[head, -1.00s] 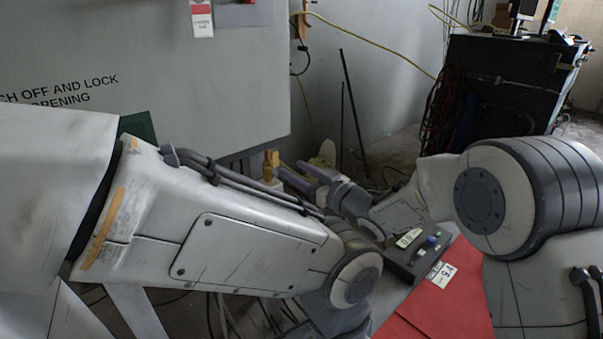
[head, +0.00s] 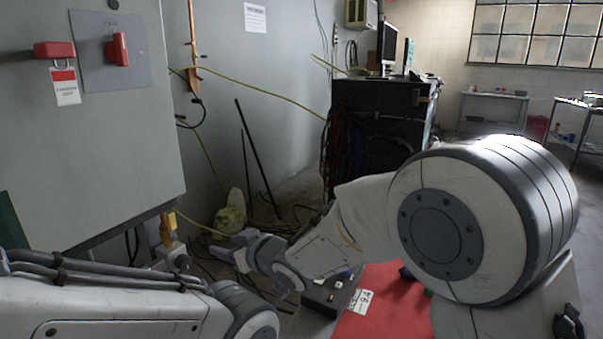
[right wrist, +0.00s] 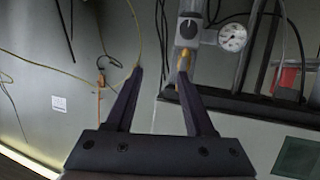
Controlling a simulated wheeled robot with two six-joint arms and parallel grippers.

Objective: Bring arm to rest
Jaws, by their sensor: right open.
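My right arm comes in from the right, and its gripper (head: 224,247) is at the lower centre of the head view, pointing left. In the right wrist view the two dark fingers of this gripper (right wrist: 160,74) stand apart with nothing held between them. A yellow-handled valve (head: 167,226) is left of the gripper in the head view; its yellow handle (right wrist: 183,60) shows by the right fingertip in the wrist view. I cannot tell whether they touch. My left arm crosses the lower left of the head view; its gripper is not visible.
A grey cabinet (head: 110,170) with a red switch handle (head: 118,49) stands at the left. A control box (head: 328,292) sits beside a red surface (head: 385,305) under my right arm. A pressure gauge (right wrist: 232,37) is near the valve. A black equipment rack (head: 375,125) stands behind.

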